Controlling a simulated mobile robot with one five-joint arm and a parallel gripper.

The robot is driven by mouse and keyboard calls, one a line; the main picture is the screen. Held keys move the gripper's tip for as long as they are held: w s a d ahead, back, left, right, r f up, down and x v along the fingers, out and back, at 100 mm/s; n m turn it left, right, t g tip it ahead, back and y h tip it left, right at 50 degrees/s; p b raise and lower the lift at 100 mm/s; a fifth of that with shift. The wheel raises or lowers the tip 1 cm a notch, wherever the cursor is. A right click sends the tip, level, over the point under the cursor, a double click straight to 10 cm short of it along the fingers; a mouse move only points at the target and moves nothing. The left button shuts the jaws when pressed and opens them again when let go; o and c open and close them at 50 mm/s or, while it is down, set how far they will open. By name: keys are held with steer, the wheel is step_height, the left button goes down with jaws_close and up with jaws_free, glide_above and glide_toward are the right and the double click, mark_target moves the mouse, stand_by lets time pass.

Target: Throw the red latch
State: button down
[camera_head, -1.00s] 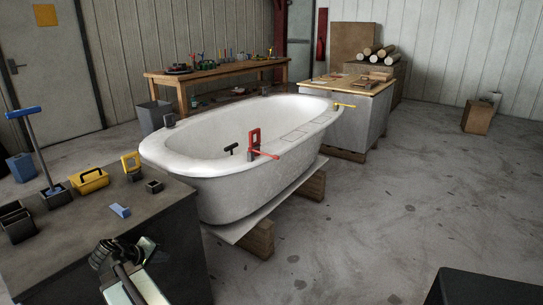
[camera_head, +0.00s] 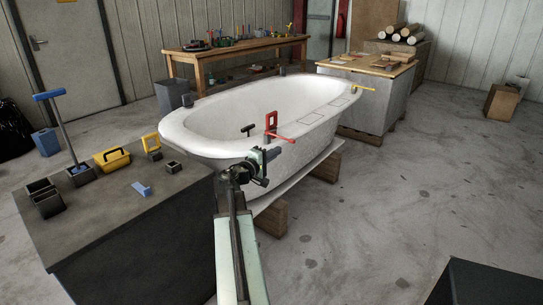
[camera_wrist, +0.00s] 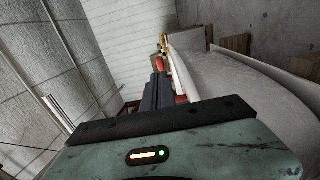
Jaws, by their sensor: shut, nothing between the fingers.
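The red latch (camera_head: 271,122) stands on the near rim of the white tub-shaped mould (camera_head: 205,137). It has an upright red frame, and a thin red lever points right along the outer side. My gripper (camera_head: 268,155) is in front of the near side of the mould, just below the latch in the picture. In the wrist view its dark fingers (camera_wrist: 158,92) are together and empty. Red parts of the latch (camera_wrist: 159,64) show just beyond and beside the fingers, which partly hide them. I cannot tell whether the fingers touch the latch.
A small black handle (camera_head: 248,129) is left of the latch. A yellow lever (camera_head: 362,89) sits at the far right rim. A dark bench (camera_head: 110,215) at left holds a yellow box (camera_head: 112,159) and blue pieces. Wooden blocks (camera_head: 271,218) support the mould.

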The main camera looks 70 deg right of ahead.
mark_target(291, 142)
steer(key=x, duration=0.6)
steer(key=shift+d, duration=0.2)
steer(key=shift+s+d, duration=0.2)
steer(key=shift+d, duration=0.25)
